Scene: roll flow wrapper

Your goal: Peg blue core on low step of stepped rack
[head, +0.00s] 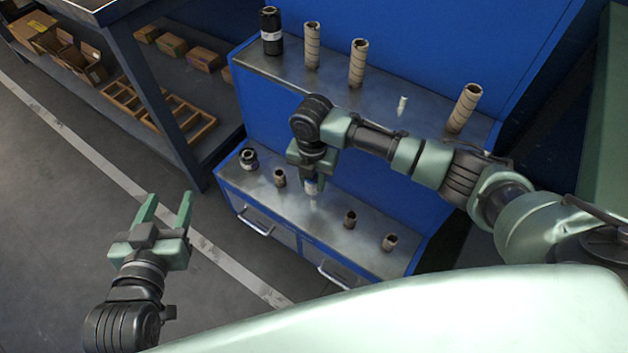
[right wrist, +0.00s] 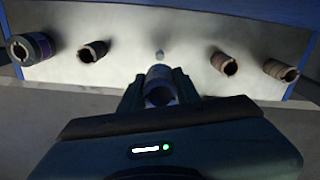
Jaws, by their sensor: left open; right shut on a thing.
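The blue core (head: 312,186) is in my right gripper (head: 312,178), which is shut on it above the low step (head: 330,225) of the stepped rack. The core is mostly hidden by the fingers in the head view; its hollow end shows between them in the right wrist view (right wrist: 160,90). A bare pale peg (head: 313,204) stands on the low step just below the core; it shows just beyond the core in the right wrist view (right wrist: 160,56). I cannot tell whether core and peg touch. My left gripper (head: 166,208) is open and empty over the floor, left of the rack.
The low step also holds a dark roll (head: 249,160) and short brown cores (head: 280,178), (head: 350,219), (head: 390,242). The upper step carries a black roll (head: 271,30), tall brown cores (head: 357,62) and a bare peg (head: 402,105). A shelf table (head: 160,100) stands left.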

